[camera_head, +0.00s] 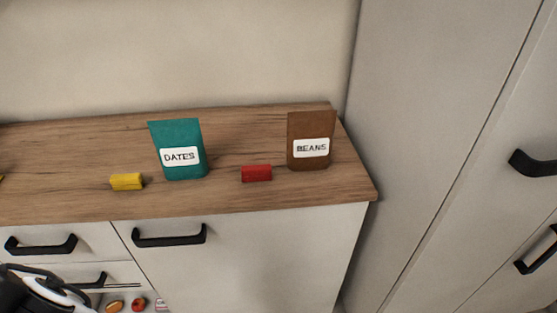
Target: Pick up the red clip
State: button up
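The red clip (256,173) is a small red block lying on the wooden countertop, between the teal DATES bag and the brown BEANS bag and a little in front of them. Nothing touches it that I can see. A black and white part of my arm shows at the lower left corner, below the counter top and well away from the clip. I cannot make out gripper fingertips there.
A yellow clip (126,181) lies left of the teal DATES bag (180,150). The brown BEANS bag (311,141) stands near the right end of the countertop (60,155). A tall cabinet rises on the right. A drawer at the lower left shows small items. The front counter strip is clear.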

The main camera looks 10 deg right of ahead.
aim_at(260, 172)
jog(key=j+z, duration=0.2)
jog(key=z, duration=0.2)
jog(key=j+z, duration=0.15)
jog(key=z, duration=0.2)
jog(key=j+z, duration=0.15)
jog(key=j, duration=0.15)
jog(key=k+j+z, duration=0.1)
jog(key=j, duration=0.2)
jog(key=k+j+z, duration=0.15)
jog(key=j, duration=1.05)
jog(key=i, duration=0.15)
